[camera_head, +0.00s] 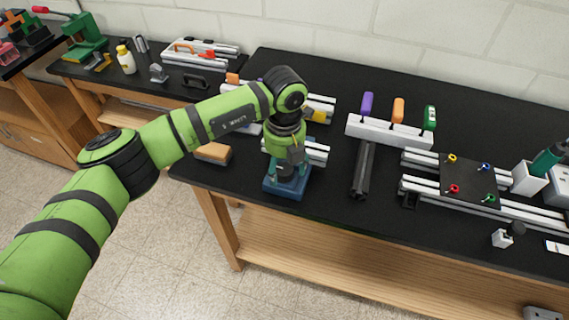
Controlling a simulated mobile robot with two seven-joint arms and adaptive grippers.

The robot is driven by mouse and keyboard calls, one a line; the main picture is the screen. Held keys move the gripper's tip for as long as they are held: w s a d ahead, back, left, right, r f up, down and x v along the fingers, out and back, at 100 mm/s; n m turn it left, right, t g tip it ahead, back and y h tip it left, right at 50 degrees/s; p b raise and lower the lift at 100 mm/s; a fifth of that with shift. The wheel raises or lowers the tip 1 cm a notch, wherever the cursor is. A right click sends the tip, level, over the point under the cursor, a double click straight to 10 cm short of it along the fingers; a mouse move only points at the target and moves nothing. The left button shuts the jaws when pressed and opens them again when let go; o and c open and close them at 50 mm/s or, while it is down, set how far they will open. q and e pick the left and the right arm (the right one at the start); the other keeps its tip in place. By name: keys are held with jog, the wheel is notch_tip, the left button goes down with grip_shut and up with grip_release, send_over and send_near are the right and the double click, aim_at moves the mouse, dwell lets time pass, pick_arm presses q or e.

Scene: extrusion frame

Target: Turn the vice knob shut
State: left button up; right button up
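A blue vice (290,187) stands near the front edge of the black workbench, with a light metal extrusion (318,152) at its top, reaching out to the right. My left arm comes in from the left and bends down over the vice. My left gripper (286,170) is small, dark and directly above or against the vice. The wrist covers much of the vice, and I cannot make out its knob. Whether the fingers touch or grip anything is hidden. My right gripper is out of view.
A white rack (388,134) holds purple, orange and green-handled tools behind a dark bar (363,168). To the right, a black plate (468,178) with coloured knobs lies on extrusions (520,211). An orange-brown block (213,153) lies left of the vice. The bench between vice and dark bar is clear.

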pick_arm(q)
jog(key=c, duration=1.1)
jog(key=shift+o, duration=0.2)
